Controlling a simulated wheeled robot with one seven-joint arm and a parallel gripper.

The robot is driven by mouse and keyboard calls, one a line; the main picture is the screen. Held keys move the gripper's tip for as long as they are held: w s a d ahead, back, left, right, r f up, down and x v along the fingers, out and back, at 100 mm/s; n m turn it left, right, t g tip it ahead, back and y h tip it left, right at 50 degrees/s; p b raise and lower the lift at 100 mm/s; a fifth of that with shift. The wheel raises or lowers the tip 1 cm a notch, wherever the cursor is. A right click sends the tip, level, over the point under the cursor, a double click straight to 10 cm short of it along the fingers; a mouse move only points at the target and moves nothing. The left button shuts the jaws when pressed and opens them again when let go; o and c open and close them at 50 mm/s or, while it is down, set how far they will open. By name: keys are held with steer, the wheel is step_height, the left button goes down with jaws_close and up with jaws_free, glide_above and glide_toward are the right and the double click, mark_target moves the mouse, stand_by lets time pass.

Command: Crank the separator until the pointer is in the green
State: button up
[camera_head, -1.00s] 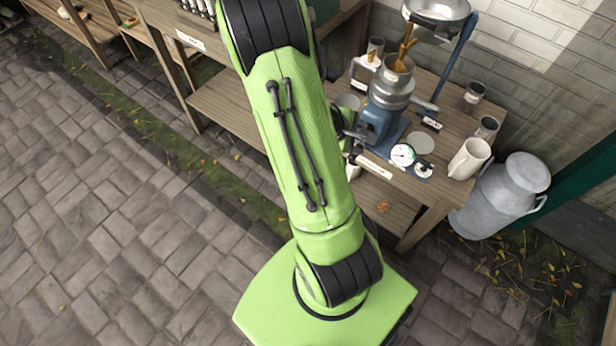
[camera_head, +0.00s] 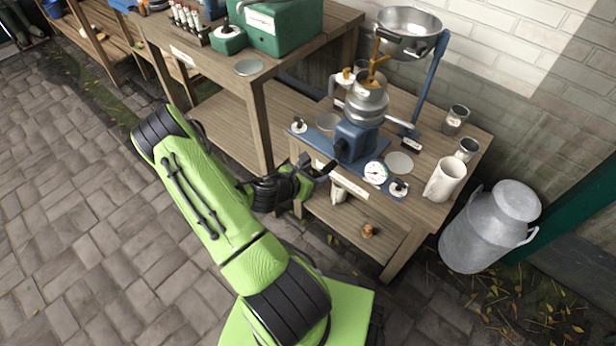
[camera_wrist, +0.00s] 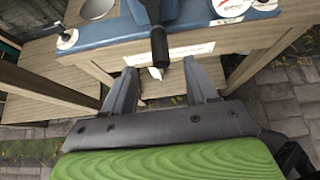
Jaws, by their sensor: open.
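The separator (camera_head: 362,103) stands on a blue base on the small wooden table, with a steel bowl (camera_head: 409,33) held above it. Its dark crank handle (camera_wrist: 159,46) points toward me in the wrist view, just beyond and between my fingertips. My gripper (camera_wrist: 162,80) is open and empty, its fingers apart on either side of the handle's line; I cannot tell whether either touches it. In the head view, my gripper (camera_head: 325,168) is at the table's front edge, left of the dial (camera_head: 376,173). The dial's pointer is too small to read.
A white jug (camera_head: 445,180) and grey cups (camera_head: 455,120) stand at the table's right. A milk can (camera_head: 490,228) is on the ground beside it. A taller bench with a green box (camera_head: 277,25) stands left. Paving in front is clear.

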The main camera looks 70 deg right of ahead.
mark_target(323, 171)
steer(key=shift+b+x, duration=0.9)
steer(key=shift+x, duration=2.45)
steer(key=shift+s, duration=0.1)
steer(key=shift+d, duration=0.1)
steer(key=shift+d+f, duration=0.2)
steer(key=shift+c, duration=0.3)
steer(key=c, duration=0.9)
